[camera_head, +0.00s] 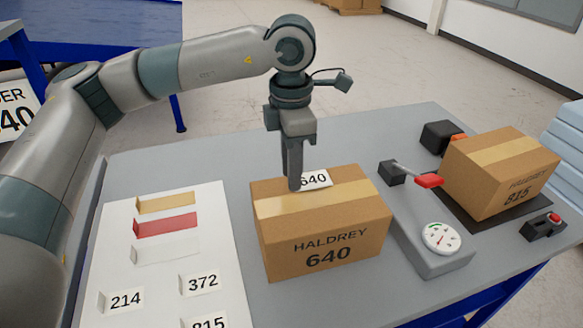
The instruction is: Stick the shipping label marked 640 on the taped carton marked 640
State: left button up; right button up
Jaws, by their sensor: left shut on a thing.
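The carton marked 640 (327,236) stands on the grey table, with HALDREY printed on its front and a tan tape strip along its top. The white label marked 640 (316,180) is at the carton's top, behind the tape. My left gripper (296,186) points down over the carton's top and is shut on the label's left part, covering some of it. I cannot tell whether the label lies flat on the carton or is just above it. My right gripper is not in view.
A white sheet (160,255) at the left holds labels 214 (125,299), 372 (202,282) and 815, plus coloured strips. At the right are a red-handled lever (428,181), a dial gauge (440,238), a carton marked 815 (497,175) and a red button box (543,227).

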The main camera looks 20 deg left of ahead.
pick_arm(q)
jog(key=shift+f+b, duration=0.35)
jog(key=shift+b, duration=0.05)
dwell(1.3)
jog(key=shift+s+f+b, duration=0.1)
jog(key=shift+f+b, duration=0.05)
jog(key=shift+b, duration=0.3)
dwell(2.3)
jog(key=o, duration=1)
jog(key=shift+r, duration=0.25)
notch_tip(320, 180, up, 7)
jog(key=p, duration=0.2)
jog(key=shift+p, duration=0.3)
jog(key=shift+f, duration=0.1)
